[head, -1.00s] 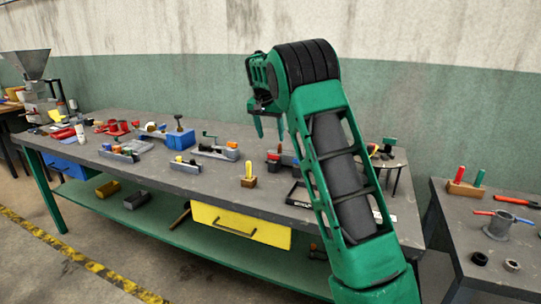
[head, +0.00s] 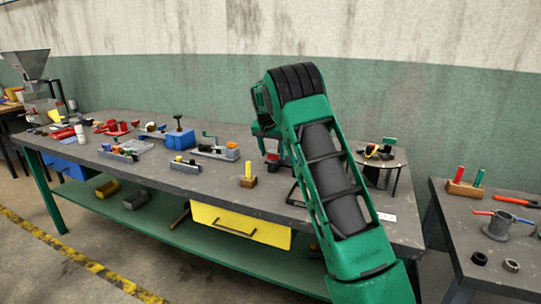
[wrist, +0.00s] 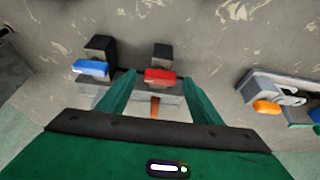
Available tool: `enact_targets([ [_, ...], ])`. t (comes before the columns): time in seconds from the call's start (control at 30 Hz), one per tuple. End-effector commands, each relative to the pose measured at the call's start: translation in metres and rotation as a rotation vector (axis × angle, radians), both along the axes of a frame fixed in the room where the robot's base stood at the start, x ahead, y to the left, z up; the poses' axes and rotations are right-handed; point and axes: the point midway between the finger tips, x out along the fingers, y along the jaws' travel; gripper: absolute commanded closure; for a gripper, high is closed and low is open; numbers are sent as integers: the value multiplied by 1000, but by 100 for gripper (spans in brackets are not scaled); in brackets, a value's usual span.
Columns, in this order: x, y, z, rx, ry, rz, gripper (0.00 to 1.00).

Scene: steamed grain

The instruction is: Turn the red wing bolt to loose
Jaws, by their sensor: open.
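The red wing bolt (wrist: 160,76) shows in the wrist view on a small grey fixture (wrist: 178,98) with dark blocks. A blue wing bolt (wrist: 91,68) sits to its left on the same fixture. My gripper (wrist: 159,84) is open, with its green fingertips on either side of the red wing bolt; whether they touch it I cannot tell. In the head view my gripper (head: 268,142) is over the workbench, low beside a small red part (head: 273,157), and the arm hides much of that spot.
On the workbench (head: 215,178), a wooden block with a yellow peg (head: 248,174) stands at the front. A clamp fixture with an orange part (wrist: 268,106) lies to the right in the wrist view. A round stand (head: 380,160) is right of my arm.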

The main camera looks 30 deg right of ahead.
Motion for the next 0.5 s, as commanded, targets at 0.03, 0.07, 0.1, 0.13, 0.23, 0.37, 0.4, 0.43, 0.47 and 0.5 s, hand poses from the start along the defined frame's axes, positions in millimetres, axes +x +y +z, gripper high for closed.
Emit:
enact_targets([
  [0.03, 0, 0, -1, 0, 0, 0, 41],
  [0.07, 0, 0, -1, 0, 0, 0, 41],
  [0.1, 0, 0, 0, 0, 0, 0, 41],
  [0.13, 0, 0, 0, 0, 0, 0, 41],
  [0.23, 0, 0, 0, 0, 0, 0, 45],
  [0.37, 0, 0, 0, 0, 0, 0, 76],
  [0.4, 0, 0, 0, 0, 0, 0, 82],
  [0.43, 0, 0, 0, 0, 0, 0, 82],
  [0.47, 0, 6, 0, 0, 0, 1, 82],
  [0.5, 0, 3, 0, 0, 0, 1, 82],
])
